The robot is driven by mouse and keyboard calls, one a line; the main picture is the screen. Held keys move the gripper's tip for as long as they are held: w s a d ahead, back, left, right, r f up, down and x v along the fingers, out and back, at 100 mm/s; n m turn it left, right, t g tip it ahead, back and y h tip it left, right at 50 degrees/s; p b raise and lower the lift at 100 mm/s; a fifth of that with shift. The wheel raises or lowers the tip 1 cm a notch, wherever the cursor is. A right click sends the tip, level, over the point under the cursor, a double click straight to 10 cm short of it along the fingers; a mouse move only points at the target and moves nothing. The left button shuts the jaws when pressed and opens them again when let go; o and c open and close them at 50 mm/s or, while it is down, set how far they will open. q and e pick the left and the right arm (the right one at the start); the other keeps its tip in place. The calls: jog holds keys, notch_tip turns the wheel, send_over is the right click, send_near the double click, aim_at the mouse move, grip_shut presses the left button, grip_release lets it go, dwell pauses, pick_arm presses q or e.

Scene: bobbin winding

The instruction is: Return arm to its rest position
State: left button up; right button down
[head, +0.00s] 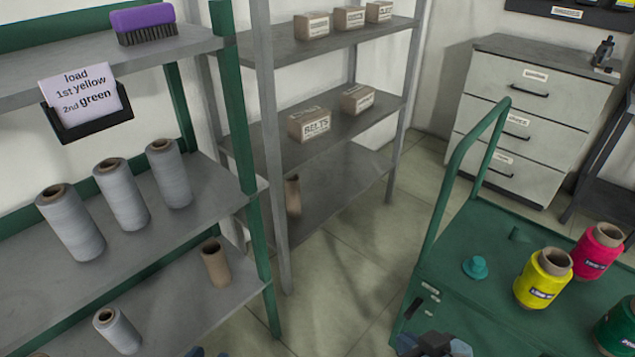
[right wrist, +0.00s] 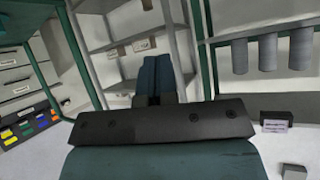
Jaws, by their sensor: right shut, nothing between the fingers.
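A yellow spool (head: 541,279), a pink spool (head: 598,250) and a green spool (head: 618,325) stand on the green cart (head: 450,300).
A teal cap (head: 475,267) sits on the cart. The left shelf holds several grey spools (head: 122,195), an empty brown tube (head: 215,263) and a card (head: 83,95) reading "load 1st yellow 2nd green". A grey rack (head: 330,140) with boxes and a drawer cabinet (head: 525,120) stand behind.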

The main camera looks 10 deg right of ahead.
pick_arm(q)
notch_tip(320, 180, up, 6)
jog(key=d+t+h+b, duration=0.3)
jog(key=b, duration=0.2)
pick_arm(e)
jog(key=w+a+r+t+y, duration=0.2)
jog(key=a+r+t+y, duration=0.25)
jog(key=a+t, duration=0.25)
pick_arm(q)
jog(key=s+a+r+g+y+p, duration=0.4)
jog(key=a+p, duration=0.4)
jog(key=p, duration=2.7)
jog(key=shift+s+r+g+y, duration=0.3)
jog(key=shift+r+g+y, duration=0.4)
jog(key=shift+g, duration=0.4)
pick_arm(e)
jog(key=s+d+r+g+h, duration=0.3)
jog(key=s+d+g+h, duration=0.1)
jog(key=d, duration=0.4)
jog(key=shift+s+r+g+h, duration=0.2)
jog(key=shift+r+g+h, duration=0.3)
jog(key=shift+g, duration=0.8)
